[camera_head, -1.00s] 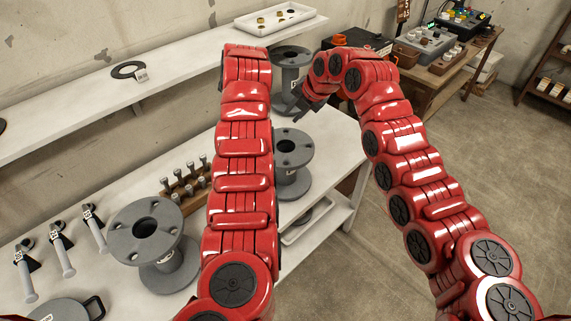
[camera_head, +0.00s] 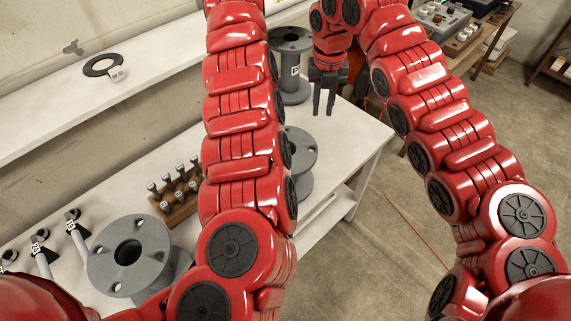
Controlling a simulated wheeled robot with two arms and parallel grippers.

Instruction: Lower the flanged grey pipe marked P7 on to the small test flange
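Three flanged grey pipe pieces stand upright on the white bench. One is at the far end (camera_head: 291,84) with a small white tag whose mark is too small to read. One is in the middle (camera_head: 304,160), half hidden by my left arm. One is at the front left (camera_head: 152,256). I cannot tell which is P7, and I cannot make out the small test flange. My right gripper (camera_head: 324,112) points down, just right of and apart from the far pipe. Its fingers are apart with nothing between them. My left gripper is out of view beyond its arm.
A wooden block with upright bolts (camera_head: 178,194) stands left of my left arm. Several tagged tools (camera_head: 76,238) lie at the bench's left. A black ring (camera_head: 103,66) lies on the wall shelf (camera_head: 150,72). Floor is open right of the bench.

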